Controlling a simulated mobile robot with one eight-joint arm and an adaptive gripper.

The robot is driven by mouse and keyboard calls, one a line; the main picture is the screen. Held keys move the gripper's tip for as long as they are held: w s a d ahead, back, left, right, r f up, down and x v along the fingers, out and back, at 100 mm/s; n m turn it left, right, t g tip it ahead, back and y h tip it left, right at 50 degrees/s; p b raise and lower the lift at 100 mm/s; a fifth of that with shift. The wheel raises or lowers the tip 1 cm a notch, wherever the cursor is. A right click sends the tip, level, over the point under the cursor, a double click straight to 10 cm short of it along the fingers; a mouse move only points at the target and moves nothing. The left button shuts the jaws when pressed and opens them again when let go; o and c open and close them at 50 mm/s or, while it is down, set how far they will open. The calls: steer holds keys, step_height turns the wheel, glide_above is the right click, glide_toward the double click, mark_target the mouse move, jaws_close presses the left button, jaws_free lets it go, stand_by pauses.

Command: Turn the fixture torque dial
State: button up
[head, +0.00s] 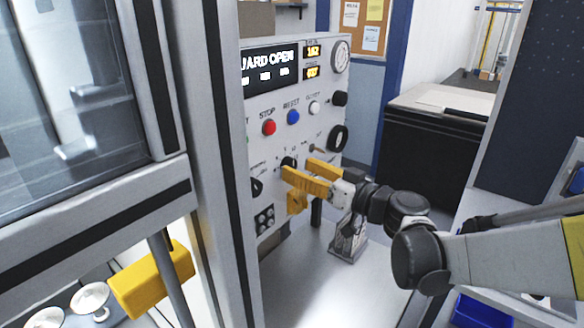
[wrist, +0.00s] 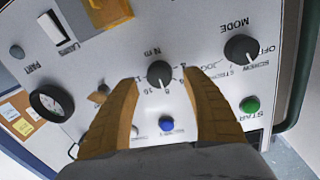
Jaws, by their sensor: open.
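The fixture torque dial (wrist: 160,74) is a round black knob with a white pointer line, in the middle of the wrist view. "N m" and numbers are printed around it. My gripper (wrist: 160,84) has yellow fingers, open, one on each side of the dial with visible gaps; I cannot tell how far its tips are from the panel. In the head view my gripper (head: 299,168) is at the lower part of the grey control panel (head: 285,215). The dial (head: 288,161) shows there as a dark knob partly hidden behind the near finger.
A black MODE knob (wrist: 243,50), a green START button (wrist: 249,105) and a blue button (wrist: 166,124) sit near the dial. The panel's display (head: 269,66) reads "GUARD OPEN". A red STOP button (head: 269,128) is above the gripper. A framed glass enclosure (head: 75,100) stands left.

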steer(key=shift+x, duration=1.25)
steer(key=c, duration=1.2)
